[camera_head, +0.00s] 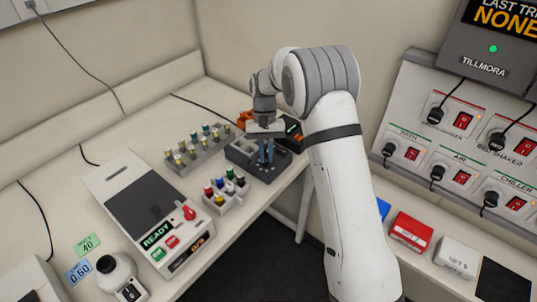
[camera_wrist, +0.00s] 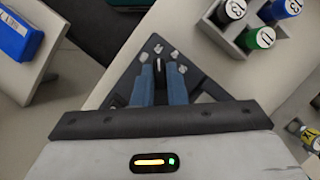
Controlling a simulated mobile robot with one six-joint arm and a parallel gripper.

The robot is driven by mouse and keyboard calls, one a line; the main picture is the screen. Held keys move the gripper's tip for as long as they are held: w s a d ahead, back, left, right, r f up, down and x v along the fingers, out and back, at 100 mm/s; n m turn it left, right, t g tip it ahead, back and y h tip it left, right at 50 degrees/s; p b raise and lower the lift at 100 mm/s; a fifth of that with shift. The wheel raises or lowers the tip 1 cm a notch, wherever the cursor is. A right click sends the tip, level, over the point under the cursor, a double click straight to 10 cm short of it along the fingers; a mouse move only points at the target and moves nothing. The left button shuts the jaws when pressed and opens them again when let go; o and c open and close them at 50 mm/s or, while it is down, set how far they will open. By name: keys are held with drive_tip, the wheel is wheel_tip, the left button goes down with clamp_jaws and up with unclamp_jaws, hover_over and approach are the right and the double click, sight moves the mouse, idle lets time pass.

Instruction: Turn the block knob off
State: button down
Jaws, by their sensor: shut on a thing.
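The dark block unit (camera_head: 245,161) sits near the far end of the bench in the head view. Its dark face (camera_wrist: 204,98) shows in the wrist view, with several light markings around the knob. The small black knob (camera_wrist: 158,66) has a pale pointer line. My gripper (camera_head: 266,160) reaches down to the unit from above. In the wrist view, the blue fingers of my gripper (camera_wrist: 163,72) are shut on the knob, one on each side. The fingers hide part of the knob and face. The knob cannot be made out in the head view.
A rack of capped vials (camera_head: 228,190), also in the wrist view (camera_wrist: 235,40), stands close to the unit. Another vial rack (camera_head: 195,153) is behind it. A device with a READY display (camera_head: 150,210) is at left. A switch panel (camera_head: 455,135) is at right.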

sight(258, 160)
drive_tip(key=n+h, duration=0.1)
drive_tip(key=n, duration=0.3)
drive_tip(key=shift+s+a+f+n+t+h+b, duration=0.2)
drive_tip(key=shift+n+t+h+b, duration=0.1)
drive_tip(key=shift+h+b, duration=0.1)
drive_tip(key=shift+s+n+t+h+b, duration=0.1)
drive_tip(key=shift+n+t+h+b, duration=0.4)
drive_tip(key=shift+n, duration=1.8)
drive_tip(key=c, duration=1.5)
unclamp_jaws()
drive_tip(key=shift+r, duration=0.15)
drive_tip(key=shift+o, duration=0.2)
drive_tip(key=shift+r, duration=0.1)
drive_tip(key=v, duration=0.7)
drive_tip(key=shift+a+r+b, duration=0.3)
drive_tip(key=shift+b, duration=0.1)
drive_tip(key=shift+d, duration=0.1)
